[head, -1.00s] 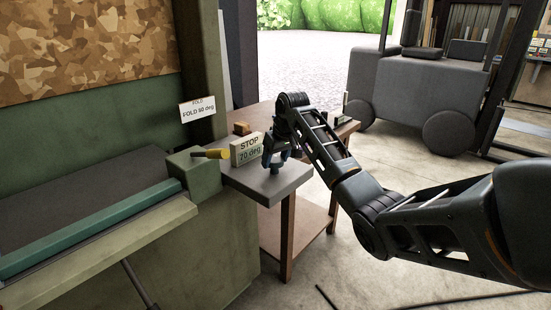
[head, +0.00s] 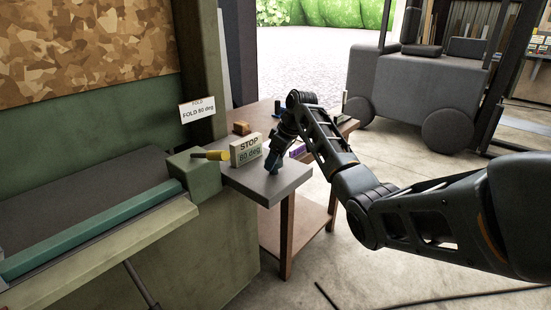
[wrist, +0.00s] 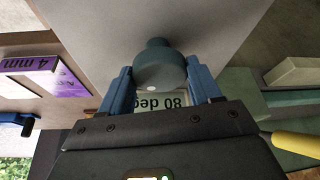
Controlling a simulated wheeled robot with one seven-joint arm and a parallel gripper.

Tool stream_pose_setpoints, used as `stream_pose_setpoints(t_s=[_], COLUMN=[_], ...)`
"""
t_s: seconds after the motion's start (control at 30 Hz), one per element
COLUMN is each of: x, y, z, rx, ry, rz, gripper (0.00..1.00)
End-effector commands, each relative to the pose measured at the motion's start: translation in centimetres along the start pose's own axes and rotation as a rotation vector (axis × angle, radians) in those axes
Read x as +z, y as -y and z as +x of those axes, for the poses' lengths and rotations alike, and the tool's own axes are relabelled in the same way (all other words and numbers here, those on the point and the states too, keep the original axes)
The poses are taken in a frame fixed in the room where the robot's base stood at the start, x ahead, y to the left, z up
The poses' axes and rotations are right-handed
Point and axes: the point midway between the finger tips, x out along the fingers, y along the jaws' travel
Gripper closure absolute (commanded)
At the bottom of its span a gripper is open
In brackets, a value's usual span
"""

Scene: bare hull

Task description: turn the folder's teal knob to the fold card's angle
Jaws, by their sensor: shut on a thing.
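The teal knob (wrist: 160,65) stands on the grey shelf (head: 292,186) at the folder's right end. My gripper (head: 273,163) points down over the shelf, and its blue fingers are shut on the knob, one on each side. The fingers hide most of the knob in the head view. The stop display (head: 247,150) beside the gripper reads 80 deg, clearest upside down in the wrist view (wrist: 160,103). The fold card (head: 197,109) on the green post reads FOLD and an angle in small print, either 60 or 80 deg; I cannot tell which.
A yellow handle (head: 211,155) sticks out of the green block left of the display. The wooden table (head: 262,115) behind the shelf holds small items, including a purple piece marked 4 mm (wrist: 68,80). A grey forklift (head: 400,85) stands behind on open concrete floor.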

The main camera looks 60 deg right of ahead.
Motion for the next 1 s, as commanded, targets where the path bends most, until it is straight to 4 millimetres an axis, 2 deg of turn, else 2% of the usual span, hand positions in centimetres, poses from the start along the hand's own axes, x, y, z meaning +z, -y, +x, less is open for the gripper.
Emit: stream_pose_setpoints(t_s=[0.5, 0.53, 0.8, 1.0], x=[-0.06, -0.06, -0.04, -0.03], y=[0.02, 0.02, 0.0, -0.01], z=[0.01, 0.0, -0.01, -0.02], rx=[-0.011, -0.011, -0.01, -0.01], ry=[0.0, 0.0, 0.0, 0.0], rz=[-0.027, -0.027, -0.026, -0.026], gripper=[0.68, 0.36, 0.12, 0.12])
